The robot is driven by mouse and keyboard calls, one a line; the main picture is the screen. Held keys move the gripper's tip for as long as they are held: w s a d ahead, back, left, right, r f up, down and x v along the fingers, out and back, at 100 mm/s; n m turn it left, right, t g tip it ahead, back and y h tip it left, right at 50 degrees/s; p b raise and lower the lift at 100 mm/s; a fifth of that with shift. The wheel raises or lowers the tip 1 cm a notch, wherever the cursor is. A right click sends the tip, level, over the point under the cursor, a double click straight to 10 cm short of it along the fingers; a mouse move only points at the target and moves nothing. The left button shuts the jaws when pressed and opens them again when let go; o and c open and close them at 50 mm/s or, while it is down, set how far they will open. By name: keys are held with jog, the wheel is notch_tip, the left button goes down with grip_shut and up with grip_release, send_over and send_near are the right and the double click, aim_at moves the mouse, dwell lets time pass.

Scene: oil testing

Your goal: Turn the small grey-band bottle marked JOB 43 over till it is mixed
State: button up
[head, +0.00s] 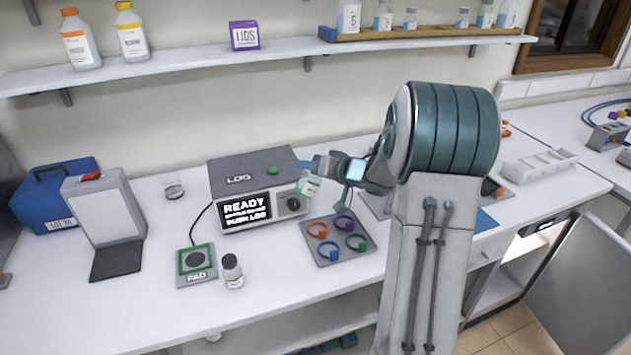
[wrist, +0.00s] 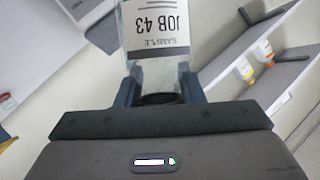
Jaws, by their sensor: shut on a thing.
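The small bottle with a white label reading SAMPLE JOB 43 (wrist: 158,25) is between the two fingers of my gripper (wrist: 160,88) in the wrist view. Its print appears upside down there, and a dark ring shows at its end between the fingers. In the head view the bottle (head: 308,188) is held tilted in the air in front of the LOG box's right side, with my gripper (head: 312,167) shut on it. The fingers hide part of it.
The LOG box (head: 250,175) shows READY on its screen. A PAD plate (head: 196,267), a dark-capped bottle (head: 232,272) and a tray of coloured rings (head: 338,238) are on the bench. A shelf (head: 190,62) runs above. The bench front is mostly clear.

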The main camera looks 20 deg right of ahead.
jog(key=m+y, duration=0.2)
jog(key=m, duration=0.1)
jog(key=shift+d+m, duration=0.1)
jog(key=shift+m, duration=0.3)
jog(key=shift+m+t+y, duration=0.3)
jog(key=shift+m+y, duration=0.1)
jog(key=shift+m, duration=0.3)
jog(key=m+y, duration=0.1)
jog(key=m, duration=0.1)
jog(key=shift+m+t, duration=0.3)
jog(key=shift+t, duration=0.1)
jog(key=m+t, duration=0.1)
jog(key=m, duration=0.2)
jog(key=shift+m+y, duration=0.3)
jog(key=shift+y, duration=0.1)
